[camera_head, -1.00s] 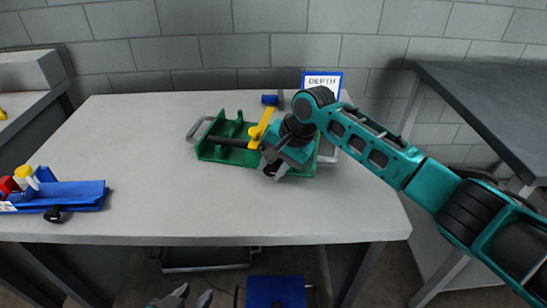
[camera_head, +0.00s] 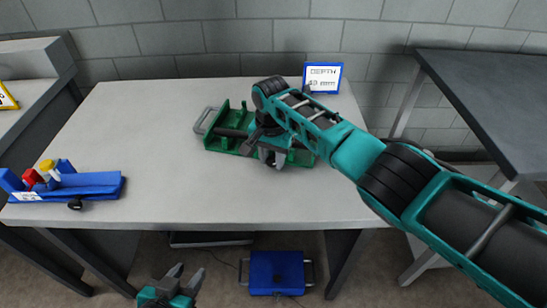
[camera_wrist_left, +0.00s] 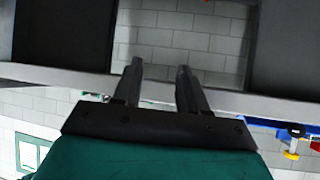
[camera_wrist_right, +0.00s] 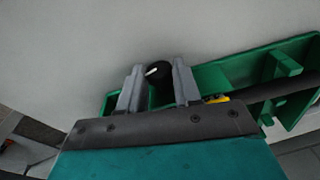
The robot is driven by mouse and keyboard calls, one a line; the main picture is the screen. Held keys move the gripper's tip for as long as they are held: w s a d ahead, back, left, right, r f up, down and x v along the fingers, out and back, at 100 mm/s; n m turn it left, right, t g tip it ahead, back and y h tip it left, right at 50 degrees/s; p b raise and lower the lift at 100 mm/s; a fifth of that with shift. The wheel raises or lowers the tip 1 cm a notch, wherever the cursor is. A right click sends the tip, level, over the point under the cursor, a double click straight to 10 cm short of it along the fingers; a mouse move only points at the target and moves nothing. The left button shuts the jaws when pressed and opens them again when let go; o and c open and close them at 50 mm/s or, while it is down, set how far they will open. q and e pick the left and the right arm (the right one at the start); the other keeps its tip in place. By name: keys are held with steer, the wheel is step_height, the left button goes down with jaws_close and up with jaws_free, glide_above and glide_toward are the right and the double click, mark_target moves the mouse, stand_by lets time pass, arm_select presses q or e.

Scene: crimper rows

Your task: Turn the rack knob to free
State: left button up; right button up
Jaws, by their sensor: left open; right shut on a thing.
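The green rack (camera_head: 214,126) lies on the grey table, with a dark rod along it and grey handles. The rack also shows in the right wrist view (camera_wrist_right: 236,72). A round black knob with a white mark (camera_wrist_right: 156,71) sits at its edge. My right gripper (camera_wrist_right: 158,76) is shut on the knob, one finger on each side. In the head view my right gripper (camera_head: 268,158) is over the rack's right half, and the arm hides the knob. A bit of yellow (camera_wrist_right: 216,99) shows beside one finger. My left gripper (camera_head: 183,280) is open and empty, low in front of the table.
A blue fixture (camera_head: 98,186) with red and yellow parts lies at the table's left. A blue-framed depth sign (camera_head: 322,77) stands at the back. A blue box (camera_head: 277,273) is on the floor below. The table (camera_head: 200,198) is clear in front of the rack.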

steer(key=shift+a+f+h+b, duration=0.15)
steer(key=shift+f+h+b, duration=0.2)
steer(key=shift+b, duration=0.45)
steer(key=shift+r+h+b, duration=0.1)
steer(key=shift+h+b, duration=0.15)
steer(key=shift+b, duration=0.1)
arm_select(q)
steer(key=shift+w+d+f+h+b, duration=0.2)
steer(key=shift+w+d+f+b, duration=0.1)
steer(key=shift+d+f, duration=0.15)
steer(key=shift+w+d+f+h+b, duration=0.25)
steer(key=shift+d+f, duration=0.1)
steer(key=shift+f, duration=0.15)
arm_select(e)
steer(key=shift+r+g+h, duration=0.15)
steer(key=shift+g+h, duration=0.15)
steer(key=o, duration=1.1)
steer(key=shift+c, duration=0.2)
steer(key=shift+r, duration=0.15)
